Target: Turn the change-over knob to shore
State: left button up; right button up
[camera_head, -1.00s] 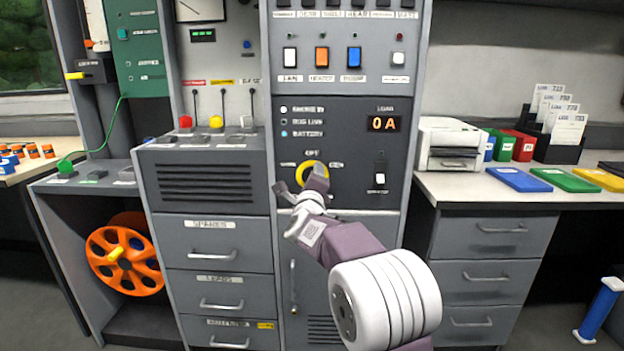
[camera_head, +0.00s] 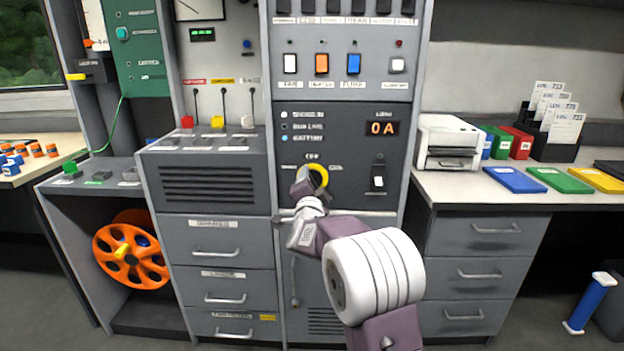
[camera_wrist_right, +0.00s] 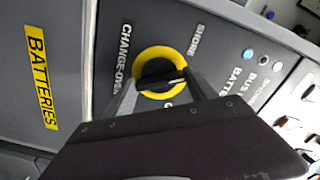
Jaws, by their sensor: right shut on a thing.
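The change-over knob shows in the right wrist view as a black bar grip (camera_wrist_right: 155,77) inside a yellow ring (camera_wrist_right: 160,52). Its white mark points to the right of that picture, below the printed word SHORE (camera_wrist_right: 198,40). In the head view the yellow ring (camera_head: 319,168) is on the dark panel, partly hidden by my right gripper (camera_head: 309,186). My right gripper, also in the wrist view (camera_wrist_right: 162,88), is shut on the knob, one finger on each side. My left gripper is not in view.
The dark panel holds a load display (camera_head: 382,128) and a white switch (camera_head: 378,178) right of the knob. Coloured rocker switches (camera_head: 322,62) are above. A grey ledge (camera_head: 205,145) juts out at the left. A printer (camera_head: 449,140) stands on the right counter.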

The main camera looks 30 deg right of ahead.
jog(key=n+p, duration=0.3)
jog(key=n, duration=0.2)
jog(key=shift+f+n, duration=0.1)
jog(key=shift+n, duration=0.5)
jog(key=o, duration=1.4)
jog(key=shift+c, duration=0.2)
jog(key=shift+p, duration=0.3)
